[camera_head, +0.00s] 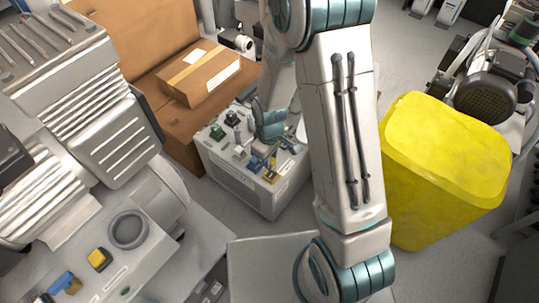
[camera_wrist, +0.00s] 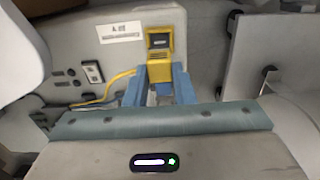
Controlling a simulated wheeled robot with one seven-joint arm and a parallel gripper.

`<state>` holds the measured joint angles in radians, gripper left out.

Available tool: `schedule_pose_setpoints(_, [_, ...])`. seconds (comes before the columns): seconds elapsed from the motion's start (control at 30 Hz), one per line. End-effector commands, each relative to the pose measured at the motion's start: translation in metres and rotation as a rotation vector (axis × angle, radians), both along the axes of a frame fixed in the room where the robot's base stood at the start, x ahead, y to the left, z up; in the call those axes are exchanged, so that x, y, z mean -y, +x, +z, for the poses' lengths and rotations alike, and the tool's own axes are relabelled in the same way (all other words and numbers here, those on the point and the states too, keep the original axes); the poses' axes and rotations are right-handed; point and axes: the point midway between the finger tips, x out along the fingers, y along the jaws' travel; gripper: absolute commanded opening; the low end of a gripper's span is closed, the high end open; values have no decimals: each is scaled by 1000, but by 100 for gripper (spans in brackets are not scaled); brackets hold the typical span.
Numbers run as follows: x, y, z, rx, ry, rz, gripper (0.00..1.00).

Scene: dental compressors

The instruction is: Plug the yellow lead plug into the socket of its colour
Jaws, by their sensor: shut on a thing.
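My gripper (camera_wrist: 159,88) shows in the wrist view with its two blue fingers closed on the yellow lead plug (camera_wrist: 160,70). A yellow lead (camera_wrist: 118,78) runs from the plug to the left. A yellow block with a dark rectangular face (camera_wrist: 160,40) stands right beyond the fingertips; I cannot tell whether it is part of the plug or a separate socket. In the head view my gripper is over the pale box (camera_head: 240,185), whose top carries small yellow, blue, green and black parts. A yellow square fitting (camera_head: 99,259) sits on the grey machine at lower left.
A blue fitting (camera_head: 65,283) is near the yellow one. Cardboard boxes (camera_head: 200,75) stand behind the pale box. A yellow bin (camera_head: 440,165) stands to the right. A labelled grey panel (camera_wrist: 121,32) lies beyond my gripper in the wrist view.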

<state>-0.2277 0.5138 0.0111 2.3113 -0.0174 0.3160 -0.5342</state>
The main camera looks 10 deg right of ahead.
Motion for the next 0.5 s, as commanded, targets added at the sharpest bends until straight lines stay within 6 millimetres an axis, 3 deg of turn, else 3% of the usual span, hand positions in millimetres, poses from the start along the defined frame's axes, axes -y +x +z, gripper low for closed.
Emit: schedule_pose_setpoints(0.5, [0, 0, -29, -1, 0, 1, 1])
